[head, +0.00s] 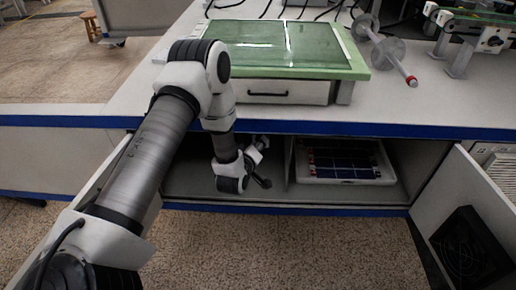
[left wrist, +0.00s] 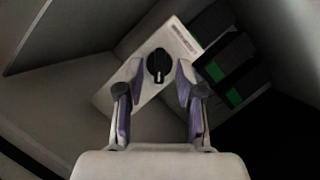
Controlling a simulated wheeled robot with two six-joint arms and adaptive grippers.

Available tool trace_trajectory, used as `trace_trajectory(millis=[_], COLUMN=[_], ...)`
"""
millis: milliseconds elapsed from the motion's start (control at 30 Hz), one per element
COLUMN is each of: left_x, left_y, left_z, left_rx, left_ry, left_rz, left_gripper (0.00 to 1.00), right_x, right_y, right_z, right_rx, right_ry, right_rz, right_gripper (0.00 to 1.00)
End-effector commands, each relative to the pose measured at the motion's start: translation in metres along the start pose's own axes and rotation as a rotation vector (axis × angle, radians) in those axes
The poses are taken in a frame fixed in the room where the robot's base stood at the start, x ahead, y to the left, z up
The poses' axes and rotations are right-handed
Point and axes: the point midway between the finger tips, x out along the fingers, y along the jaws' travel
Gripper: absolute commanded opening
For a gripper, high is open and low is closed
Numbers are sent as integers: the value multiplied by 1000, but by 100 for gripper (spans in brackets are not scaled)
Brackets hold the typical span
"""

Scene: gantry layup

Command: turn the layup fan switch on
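The fan switch is a black rotary knob (left wrist: 158,64) on a pale box (left wrist: 128,84) inside the cabinet, seen in the left wrist view. My left gripper (left wrist: 159,72) has its two fingers spread, one on each side of the knob. A gap shows between each fingertip and the knob, and I cannot tell how far the tips are from it in depth. In the head view my left gripper (head: 262,165) reaches into the open cabinet under the bench; the arm and shadow hide the switch there. My right gripper is not in view.
Dark modules with green parts (left wrist: 232,70) sit right of the switch box. A tray of dark blue panels (head: 345,163) lies in the right cabinet bay beyond a divider. An open door with a black fan (head: 468,245) stands at right. The green-framed glass unit (head: 285,45) is on the bench above.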

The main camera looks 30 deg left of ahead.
Motion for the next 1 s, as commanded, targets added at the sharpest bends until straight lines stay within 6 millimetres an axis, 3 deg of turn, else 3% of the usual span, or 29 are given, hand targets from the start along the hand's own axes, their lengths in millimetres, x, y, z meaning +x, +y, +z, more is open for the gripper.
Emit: trace_trajectory(millis=[267,367,400,1000], left_x=[5,5,5,5], left_y=[0,0,0,4], left_z=[0,0,0,-2], left_rx=[1,1,1,62], left_ry=[-2,-2,-2,0], left_rz=[-1,-1,-1,-23], left_gripper=[36,5,0,0], right_x=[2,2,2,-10], right_y=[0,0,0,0], right_z=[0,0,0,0], right_rx=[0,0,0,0], right_ry=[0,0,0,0], right_rz=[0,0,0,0], right_gripper=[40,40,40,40])
